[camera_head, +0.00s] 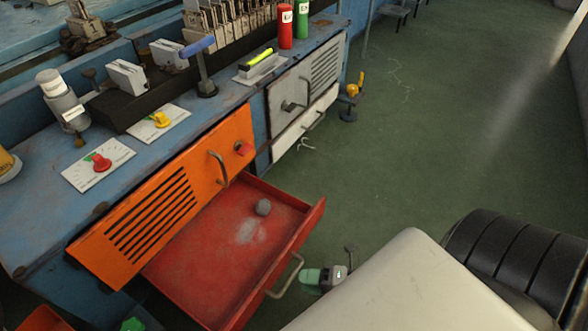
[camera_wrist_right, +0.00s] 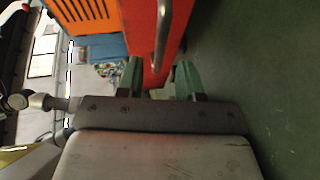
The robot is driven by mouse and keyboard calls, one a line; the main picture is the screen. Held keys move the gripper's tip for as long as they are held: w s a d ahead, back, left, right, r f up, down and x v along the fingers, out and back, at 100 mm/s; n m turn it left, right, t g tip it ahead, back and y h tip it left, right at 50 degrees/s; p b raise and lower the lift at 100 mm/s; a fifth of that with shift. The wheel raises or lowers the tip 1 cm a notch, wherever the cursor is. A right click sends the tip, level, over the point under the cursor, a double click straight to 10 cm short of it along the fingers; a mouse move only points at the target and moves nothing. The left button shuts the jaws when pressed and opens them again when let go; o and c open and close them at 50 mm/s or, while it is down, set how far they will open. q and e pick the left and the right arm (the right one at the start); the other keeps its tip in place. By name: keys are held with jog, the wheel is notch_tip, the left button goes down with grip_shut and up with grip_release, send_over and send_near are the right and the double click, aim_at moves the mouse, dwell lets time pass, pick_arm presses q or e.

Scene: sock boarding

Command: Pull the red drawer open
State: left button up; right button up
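The red drawer (camera_head: 225,250) stands pulled out from the blue workbench, below an orange slatted panel. A small grey round object lies inside it. Its metal handle (camera_head: 286,277) is on the drawer front and also shows in the right wrist view (camera_wrist_right: 164,30). My right gripper (camera_head: 325,277) is just outside the drawer front, beside the handle. In the right wrist view its green fingers (camera_wrist_right: 159,80) are apart, with the red front and the handle's end showing between them. I see no grip on the handle. My left gripper is not in clear view.
The blue bench top (camera_head: 35,215) holds switch plates, a bottle and tools. A green piece at the bottom left edge is unclear. Green floor (camera_head: 440,120) is free to the right.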

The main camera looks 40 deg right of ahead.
jog(key=p+v, duration=0.1)
jog(key=v, duration=0.5)
jog(key=shift+p, duration=0.3)
